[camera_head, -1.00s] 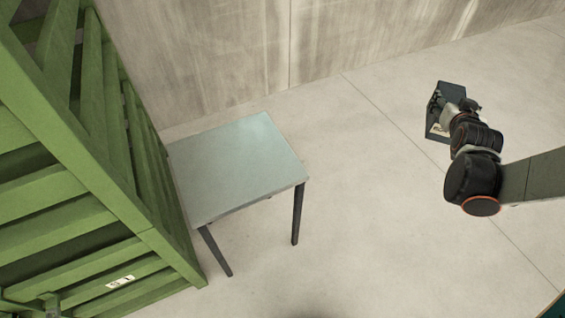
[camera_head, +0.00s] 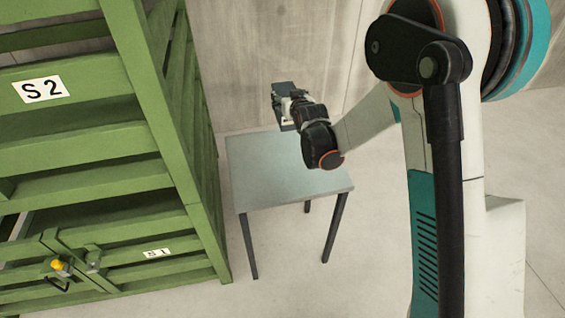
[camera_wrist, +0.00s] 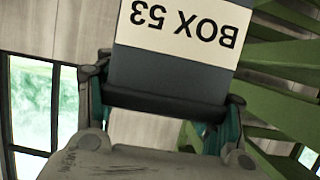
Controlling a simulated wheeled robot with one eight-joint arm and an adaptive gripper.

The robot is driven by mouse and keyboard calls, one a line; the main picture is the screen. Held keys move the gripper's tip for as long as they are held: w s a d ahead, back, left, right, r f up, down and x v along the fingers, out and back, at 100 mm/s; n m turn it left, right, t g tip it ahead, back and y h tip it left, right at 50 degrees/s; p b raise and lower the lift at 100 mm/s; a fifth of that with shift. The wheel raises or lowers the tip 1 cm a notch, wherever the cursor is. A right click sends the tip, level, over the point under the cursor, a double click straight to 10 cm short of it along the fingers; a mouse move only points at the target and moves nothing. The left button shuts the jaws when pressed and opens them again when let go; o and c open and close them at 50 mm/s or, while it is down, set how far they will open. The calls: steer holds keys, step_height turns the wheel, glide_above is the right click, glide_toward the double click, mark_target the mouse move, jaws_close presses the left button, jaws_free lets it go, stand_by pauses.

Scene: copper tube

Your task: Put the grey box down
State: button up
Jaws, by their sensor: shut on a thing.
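The grey box (camera_wrist: 170,75) carries a white label reading "BOX 53", which appears upside down in the wrist view. My gripper (camera_wrist: 165,100) is shut on the box, with a finger at each side of it. In the head view the box (camera_head: 284,89) is a small dark shape at the end of my arm, and my gripper (camera_head: 294,103) is partly hidden by the wrist. The box appears above the far edge of a grey table (camera_head: 260,180). Its height over the table is hard to tell.
A green slatted rack (camera_head: 100,150) with labels "S2" and "S1" stands left, close beside the table. The visible tabletop is bare. A pale wall (camera_head: 260,45) is behind. My own arm and body fill the right side of the head view.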

steer(key=shift+w+a+f+b, duration=0.15)
steer(key=shift+f+b, duration=1.05)
steer(key=shift+f, duration=2.2)
steer(key=shift+s+a+f+b, duration=0.15)
steer(key=shift+f+b, duration=1.1)
steer(key=shift+f, duration=2.15)
steer(key=shift+w+a+f+b, duration=0.15)
steer(key=shift+f+b, duration=1.05)
steer(key=shift+f, duration=2.2)
steer(key=shift+r, duration=0.1)
steer(key=o, duration=1.4)
steer(key=shift+o, duration=0.2)
